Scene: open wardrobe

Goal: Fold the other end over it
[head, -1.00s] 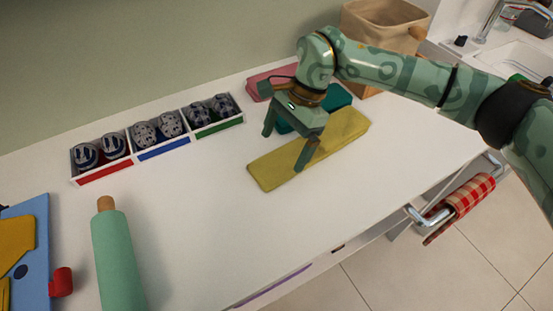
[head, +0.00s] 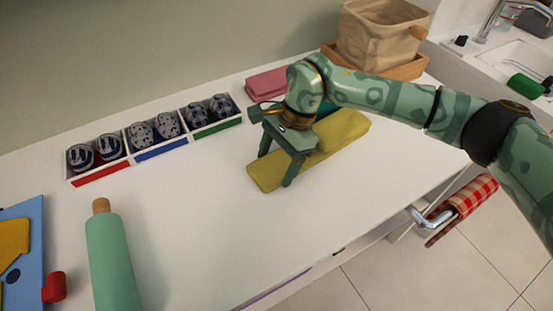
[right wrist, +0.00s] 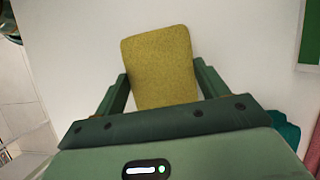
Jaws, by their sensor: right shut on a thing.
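The cloth's left end lies flat on the counter beyond the fingers. My gripper and forearm hide part of the cloth's middle. My left gripper is not in view.
Folded pink (head: 268,82) and teal (head: 326,108) cloths lie behind my right arm. A sectioned box (head: 158,152) of patterned rolls stands at the back left. A green roll (head: 112,262) lies at the front left. The counter (head: 215,215) is clear before the cloth.

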